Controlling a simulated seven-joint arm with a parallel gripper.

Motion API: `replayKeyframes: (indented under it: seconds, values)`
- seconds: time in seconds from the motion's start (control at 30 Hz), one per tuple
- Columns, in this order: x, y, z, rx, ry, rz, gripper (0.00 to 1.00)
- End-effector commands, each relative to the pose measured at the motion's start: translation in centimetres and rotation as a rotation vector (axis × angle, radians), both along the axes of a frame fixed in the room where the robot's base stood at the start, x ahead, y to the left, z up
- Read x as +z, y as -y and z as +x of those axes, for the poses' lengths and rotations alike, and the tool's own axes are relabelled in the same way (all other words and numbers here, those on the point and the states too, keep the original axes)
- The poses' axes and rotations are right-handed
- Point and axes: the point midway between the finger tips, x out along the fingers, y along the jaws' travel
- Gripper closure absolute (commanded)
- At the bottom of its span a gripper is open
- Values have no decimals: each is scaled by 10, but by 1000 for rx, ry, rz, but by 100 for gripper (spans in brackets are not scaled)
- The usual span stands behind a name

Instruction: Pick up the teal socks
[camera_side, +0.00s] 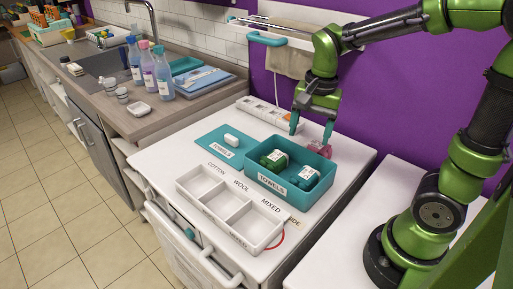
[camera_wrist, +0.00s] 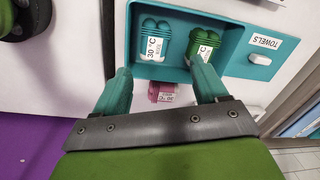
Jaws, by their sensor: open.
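The teal socks (camera_side: 305,178), a rolled bundle with a white label, lie in the right part of a teal bin (camera_side: 311,202). In the wrist view the teal socks (camera_wrist: 152,42), labelled 30 °C, are at the left, beside a green bundle (camera_wrist: 204,42). The green bundle (camera_side: 273,160) also shows in the side view. My gripper (camera_side: 311,132) is open and empty, pointing down above the bin's back side. In the wrist view my gripper (camera_wrist: 158,66) has its fingers spread near the bin edge, with the socks beyond the tips.
A pink bundle (camera_wrist: 163,92) lies outside the bin at its back, between my fingers in the wrist view. A white tray with several compartments (camera_side: 262,243) stands in front of the bin. A purple wall is behind.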

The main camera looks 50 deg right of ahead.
Motion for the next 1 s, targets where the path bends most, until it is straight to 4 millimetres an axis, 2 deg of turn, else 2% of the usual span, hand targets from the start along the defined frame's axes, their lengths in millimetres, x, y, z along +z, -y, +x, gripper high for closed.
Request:
replayKeyframes:
  seconds: [0.1, 0.2, 0.3, 0.37, 0.7, 0.8, 1.0]
  values:
    - [1, 12, 4, -223, -59, -20, 28]
    - [5, 14, 2, -327, -71, -23, 28]
    - [-2, 13, 0, -366, -81, -20, 28]
    - [-10, 13, 0, -371, -82, -19, 28]
    - [-83, 13, -1, -368, -83, -20, 28]
    - [-99, 13, 0, -367, -81, -19, 28]
    - [-113, 13, 0, -366, -77, -19, 28]
